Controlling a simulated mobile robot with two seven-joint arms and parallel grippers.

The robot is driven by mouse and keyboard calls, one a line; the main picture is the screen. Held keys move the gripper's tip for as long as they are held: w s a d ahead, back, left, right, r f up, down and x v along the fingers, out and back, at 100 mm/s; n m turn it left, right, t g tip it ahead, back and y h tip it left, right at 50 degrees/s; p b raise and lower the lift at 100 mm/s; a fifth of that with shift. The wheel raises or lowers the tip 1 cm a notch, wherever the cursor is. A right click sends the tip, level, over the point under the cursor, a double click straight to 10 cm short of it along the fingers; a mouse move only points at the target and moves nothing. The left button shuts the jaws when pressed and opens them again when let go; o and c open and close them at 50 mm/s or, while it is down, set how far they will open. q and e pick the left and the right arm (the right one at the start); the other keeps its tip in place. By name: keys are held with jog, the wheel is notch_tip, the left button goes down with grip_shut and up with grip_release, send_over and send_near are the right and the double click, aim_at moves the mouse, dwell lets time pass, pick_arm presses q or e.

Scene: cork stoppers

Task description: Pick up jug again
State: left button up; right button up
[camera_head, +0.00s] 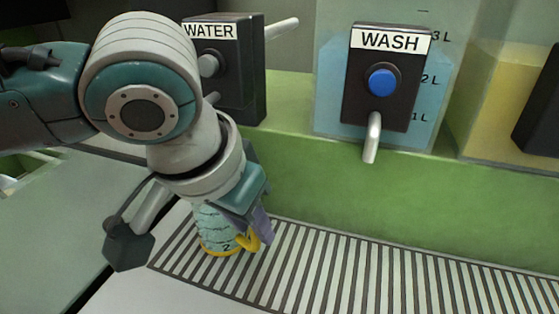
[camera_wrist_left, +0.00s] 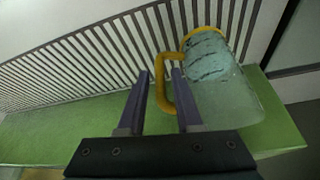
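The jug (camera_head: 214,226) is clear with dark markings, a yellow rim at its base and a yellow handle (camera_head: 249,241). It stands on the slatted grate under the WATER dispenser, partly hidden by my left arm. In the left wrist view the jug (camera_wrist_left: 222,88) is at the right, with its handle (camera_wrist_left: 161,84) towards the fingers. My left gripper (camera_wrist_left: 160,75) is open, with the handle's bar between its two purple fingers, and a gap shows beside the bar. In the head view the left gripper (camera_head: 266,228) is at the jug's handle side. My right gripper is not in view.
The WATER dispenser (camera_head: 237,85) is behind my left arm. The WASH dispenser (camera_head: 384,80) has a blue button and a spout, in front of a blue tank. A yellow tank (camera_head: 495,85) is at the right. The grate (camera_head: 390,275) is clear right of the jug.

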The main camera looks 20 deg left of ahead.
pick_arm(q)
grip_shut()
dwell(1.1)
